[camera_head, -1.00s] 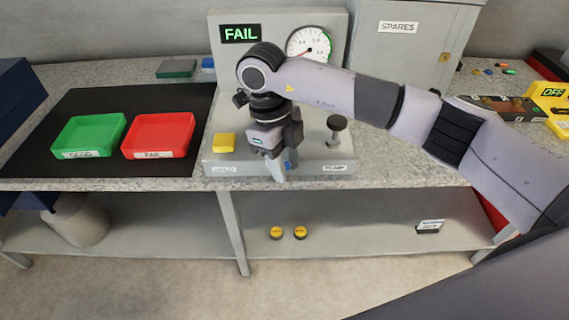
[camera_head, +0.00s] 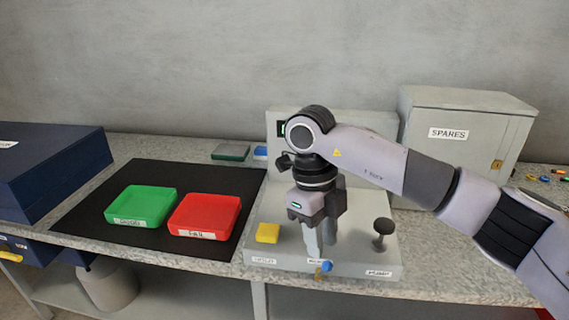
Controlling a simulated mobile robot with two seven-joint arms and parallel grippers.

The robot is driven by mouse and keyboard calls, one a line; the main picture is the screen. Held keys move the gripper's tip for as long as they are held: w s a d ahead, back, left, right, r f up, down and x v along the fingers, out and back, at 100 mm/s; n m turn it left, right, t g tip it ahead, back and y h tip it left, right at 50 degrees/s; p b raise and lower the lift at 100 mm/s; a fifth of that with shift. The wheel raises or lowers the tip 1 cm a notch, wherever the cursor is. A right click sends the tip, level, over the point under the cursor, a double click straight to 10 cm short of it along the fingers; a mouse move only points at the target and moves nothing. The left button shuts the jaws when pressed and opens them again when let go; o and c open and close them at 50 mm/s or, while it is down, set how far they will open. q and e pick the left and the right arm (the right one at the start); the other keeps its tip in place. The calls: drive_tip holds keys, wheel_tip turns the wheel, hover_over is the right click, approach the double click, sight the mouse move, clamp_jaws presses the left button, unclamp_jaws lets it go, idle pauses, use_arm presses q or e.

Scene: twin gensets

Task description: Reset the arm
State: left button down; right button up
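My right arm comes in from the right, bent over the grey test stand (camera_head: 355,262). My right gripper (camera_head: 318,250) points down in front of the stand's middle, near a small blue part (camera_head: 327,267) at the stand's front. Its fingers look close together, but I cannot tell whether they are shut or hold anything. The stand carries a yellow block (camera_head: 268,233) on the left and a dark pump knob (camera_head: 382,232) on the right. The arm hides most of its display and gauge. My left gripper is not in view.
A green tray (camera_head: 141,206) and a red tray (camera_head: 205,215) lie on a black mat (camera_head: 95,205) and look empty. A SPARES cabinet (camera_head: 462,135) stands at the back right. A dark blue case (camera_head: 50,165) stands at the left. Small loose parts lie at the far right.

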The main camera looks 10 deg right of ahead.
drive_tip(key=s+a+f+n+g+y+p, duration=0.1)
drive_tip(key=s+a+f+g+y, duration=0.1)
drive_tip(key=s+a+y, duration=0.4)
drive_tip(key=s+a+f+g+y, duration=0.2)
drive_tip(key=s+a+y, duration=0.15)
drive_tip(key=a, duration=0.45)
drive_tip(key=s+a+r+m+y+p, duration=0.2)
drive_tip(key=a+r+m+y, duration=0.4)
drive_tip(key=y, duration=0.5)
drive_tip(key=w+d+m+t+y, duration=0.1)
drive_tip(key=w+d+m+t, duration=0.25)
drive_tip(key=m+t, duration=0.45)
drive_tip(key=w+d+m+t, duration=0.2)
drive_tip(key=d+m+t, duration=0.2)
drive_tip(key=m+t, duration=0.35)
drive_tip(key=w+d+f+m+t+h+p, duration=0.1)
drive_tip(key=d+f+m+t+h+p, duration=0.1)
drive_tip(key=d+f+m+t+h, duration=0.7)
drive_tip(key=s+d+f+m+g+h+p, duration=0.1)
drive_tip(key=s+d+f+m+g+h, duration=0.7)
drive_tip(key=s+d+f+m, duration=0.4)
wheel_tip(320, 180, down, 3)
drive_tip(key=shift+s+f+g+h, duration=0.15)
drive_tip(key=shift+s+g+h, duration=0.25)
drive_tip(key=shift+s, duration=0.3)
